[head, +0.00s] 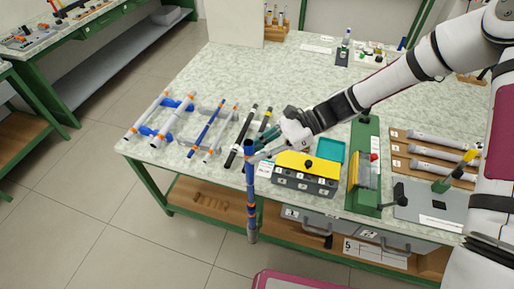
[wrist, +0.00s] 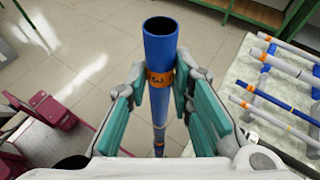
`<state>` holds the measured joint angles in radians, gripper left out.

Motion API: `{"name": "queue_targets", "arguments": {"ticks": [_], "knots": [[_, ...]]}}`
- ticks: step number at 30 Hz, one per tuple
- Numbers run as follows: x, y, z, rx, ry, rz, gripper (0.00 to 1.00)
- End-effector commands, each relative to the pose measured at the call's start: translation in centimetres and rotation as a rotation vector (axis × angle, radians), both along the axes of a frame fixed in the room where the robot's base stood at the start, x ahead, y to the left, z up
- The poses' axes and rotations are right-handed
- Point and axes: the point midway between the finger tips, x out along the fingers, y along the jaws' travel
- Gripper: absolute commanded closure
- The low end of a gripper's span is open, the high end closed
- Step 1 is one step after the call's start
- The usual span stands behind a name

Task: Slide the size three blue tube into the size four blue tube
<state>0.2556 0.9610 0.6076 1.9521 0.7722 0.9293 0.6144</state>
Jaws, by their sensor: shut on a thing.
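My gripper (wrist: 160,88) is shut on a blue tube (wrist: 160,50) with an orange band marked 3. The tube hangs upright, its open top end above the fingers. In the head view the held tube (head: 249,172) stands in front of the table's edge, with orange bands lower down and a grey lower end. My gripper (head: 262,152) reaches it from the right. Another blue tube (head: 206,127) with orange bands lies on the rack at the left; it also shows in the wrist view (wrist: 280,102). I cannot read its size mark.
White tubes (head: 148,115) lie beside it on blue supports (head: 176,103). Dark rods (head: 243,135) lie nearer my gripper. A yellow and grey box (head: 306,172) and a green-based device (head: 365,165) stand to the right. The floor left of the table is clear.

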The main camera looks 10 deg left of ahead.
Motion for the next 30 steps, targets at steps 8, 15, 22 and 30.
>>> {"name": "queue_targets", "arguments": {"ticks": [8, 15, 22, 30], "knots": [[0.0, 0.0, -0.7, 0.0, 0.002, 0.001, 0.94], [0.0, 0.0, -1.2, 0.0, 0.001, 0.0, 0.94], [0.0, 0.0, -1.7, 0.0, 0.0, 0.0, 0.94], [0.0, 0.0, -2.3, 0.0, 0.002, 0.001, 0.94]]}}
